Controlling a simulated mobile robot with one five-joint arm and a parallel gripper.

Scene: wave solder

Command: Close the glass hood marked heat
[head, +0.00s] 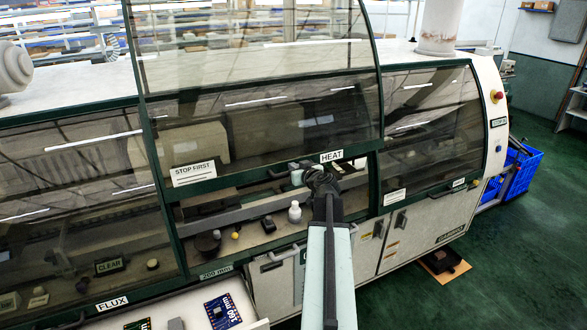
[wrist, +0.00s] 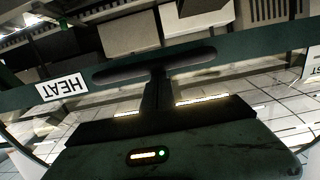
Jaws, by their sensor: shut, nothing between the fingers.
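The glass hood marked HEAT (head: 262,120) is the middle hood of the machine and is raised, with an open gap below its lower green edge. Its HEAT label (head: 331,156) sits on that edge; in the wrist view the label (wrist: 62,87) appears upside down. My gripper (head: 318,180) is at the hood's lower edge, just below the label. In the wrist view my gripper (wrist: 157,78) is shut and empty, its fingers reaching to the dark handle bar (wrist: 115,73). I cannot tell whether they touch it.
Below the gap are a white bottle (head: 295,212) and small dark and yellow parts inside the machine. The FLUX hood (head: 75,210) at left and another hood (head: 430,125) at right are down. A blue crate (head: 522,170) stands at the right on green floor.

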